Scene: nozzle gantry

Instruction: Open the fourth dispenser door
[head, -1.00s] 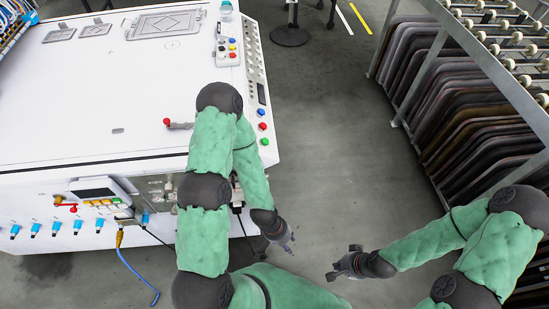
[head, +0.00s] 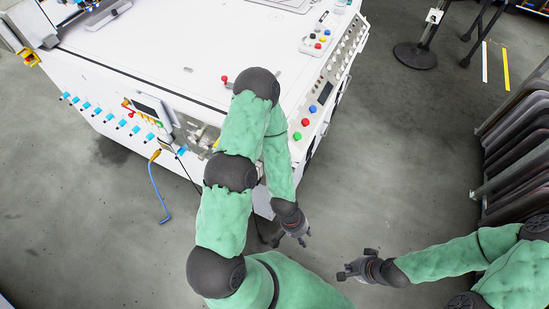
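No dispenser door can be made out in the head view. The white machine (head: 165,60) fills the upper left, with a front face carrying a small screen (head: 152,107) and a row of blue fittings (head: 97,112). My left gripper (head: 304,236) hangs over the floor in front of the machine's right corner, with its arm covering part of that corner. My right gripper (head: 343,273) is over open floor, to the right of the left one. Both are apart from the machine and nothing shows in them. The finger gaps are too small to judge.
A rack of dark curved panels (head: 515,150) stands at the right. A black round-based stand (head: 415,55) is at the upper right. A blue cable (head: 158,192) hangs from the machine's front to the floor. Grey floor (head: 400,150) is clear between machine and rack.

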